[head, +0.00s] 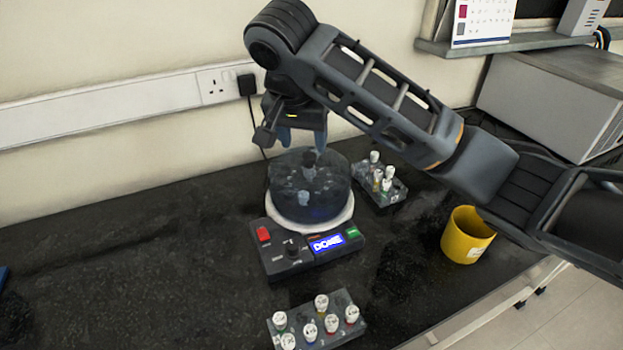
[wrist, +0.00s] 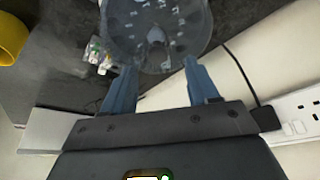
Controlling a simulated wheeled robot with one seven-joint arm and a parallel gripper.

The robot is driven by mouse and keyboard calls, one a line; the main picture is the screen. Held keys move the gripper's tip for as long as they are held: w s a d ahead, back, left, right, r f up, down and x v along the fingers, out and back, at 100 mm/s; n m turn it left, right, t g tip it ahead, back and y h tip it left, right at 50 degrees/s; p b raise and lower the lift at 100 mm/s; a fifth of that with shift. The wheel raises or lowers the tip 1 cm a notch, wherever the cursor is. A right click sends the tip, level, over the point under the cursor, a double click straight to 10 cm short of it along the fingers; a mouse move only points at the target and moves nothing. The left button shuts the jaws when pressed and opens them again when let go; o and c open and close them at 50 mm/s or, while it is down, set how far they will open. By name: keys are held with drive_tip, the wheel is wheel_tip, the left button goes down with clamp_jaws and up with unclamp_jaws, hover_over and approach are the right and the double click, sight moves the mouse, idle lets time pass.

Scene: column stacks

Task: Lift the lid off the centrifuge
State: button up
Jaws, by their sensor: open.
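White-capped tubes show through the lid. My gripper (head: 303,143) is above the lid, pointing down, its blue fingers apart and empty just above and behind the knob. In the wrist view the lid (wrist: 185,45) lies beyond the open fingertips (wrist: 161,63); I cannot tell if anything touches.
A rack of capped tubes (head: 391,193) stands right of the centrifuge, and another rack (head: 345,325) stands in front. A yellow pot (head: 461,240) is at the right near the bench edge. A wall socket (head: 218,84) with a black plug is behind.

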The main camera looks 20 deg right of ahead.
sight(309, 155)
drive_tip(key=x, duration=0.4)
drive_tip(key=shift+d+b, duration=0.35)
drive_tip(key=shift+w+d+f, duration=0.1)
drive_tip(key=shift+w+f, duration=0.15)
drive_tip(key=shift+f, duration=0.3)
drive_tip(key=shift+c, duration=0.2)
clamp_jaws()
